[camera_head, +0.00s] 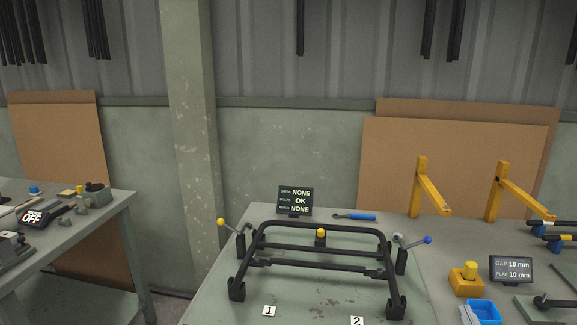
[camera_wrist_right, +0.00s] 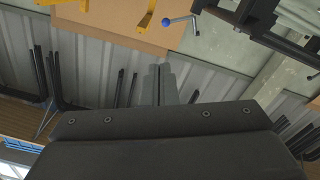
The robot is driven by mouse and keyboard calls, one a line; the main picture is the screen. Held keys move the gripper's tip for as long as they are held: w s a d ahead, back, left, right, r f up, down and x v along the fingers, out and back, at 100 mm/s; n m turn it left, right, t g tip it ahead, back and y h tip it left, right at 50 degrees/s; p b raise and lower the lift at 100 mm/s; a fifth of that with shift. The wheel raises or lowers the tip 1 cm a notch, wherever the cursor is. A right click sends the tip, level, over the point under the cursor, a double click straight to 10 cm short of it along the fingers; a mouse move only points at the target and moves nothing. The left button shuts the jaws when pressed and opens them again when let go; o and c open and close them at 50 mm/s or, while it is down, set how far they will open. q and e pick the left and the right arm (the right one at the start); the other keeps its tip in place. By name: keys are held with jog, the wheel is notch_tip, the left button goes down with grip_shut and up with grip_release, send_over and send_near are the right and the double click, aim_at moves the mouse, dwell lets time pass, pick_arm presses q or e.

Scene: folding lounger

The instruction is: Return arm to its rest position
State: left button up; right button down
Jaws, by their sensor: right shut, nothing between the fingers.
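My right gripper (camera_wrist_right: 160,70) shows in the right wrist view, with its two grey fingers together and nothing between them. It is held clear of everything, and the view is upside down. No gripper shows in the head view, and my left gripper is out of sight. The black lounger frame (camera_head: 318,228) stands on the bench in the head view. A yellow-knobbed lever (camera_head: 221,222) is at its left and a blue-knobbed lever (camera_head: 427,240) at its right. The frame (camera_wrist_right: 258,15) and the blue knob (camera_wrist_right: 166,22) also show at the top of the wrist view.
A small display (camera_head: 295,200) reads NONE, OK, NONE. Yellow brackets (camera_head: 432,195), a gap display (camera_head: 511,269), a yellow button block (camera_head: 466,280) and a blue bin (camera_head: 482,311) are at the right. A blue-handled tool (camera_head: 360,217) lies behind the frame. Another bench (camera_head: 95,235) stands left.

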jog(key=s+f+g, duration=0.1)
jog(key=f, duration=0.1)
jog(key=s+f+m+g, duration=0.1)
jog(key=s+f, duration=0.1)
jog(key=s+f+g, duration=0.1)
jog(key=shift+s+f+h, duration=0.15)
jog(key=shift+f+h, duration=0.25)
jog(key=s+a+f+g+y, duration=0.1)
jog(key=s+a+f+g, duration=0.25)
jog(key=s, duration=0.35)
jog(key=s+a+f+m+g+y, duration=0.1)
jog(key=s+a+f+g, duration=0.1)
jog(key=s+f+g, duration=0.45)
jog(key=s+a+f+g+y, duration=0.1)
jog(key=s+a+f+y, duration=0.15)
jog(key=s, duration=0.65)
notch_tip(320, 180, down, 25)
jog(key=d+g, duration=0.1)
jog(key=s+a+f+g, duration=0.1)
jog(key=s+f, duration=1.3)
jog(key=f, duration=0.2)
jog(key=shift+s, duration=0.15)
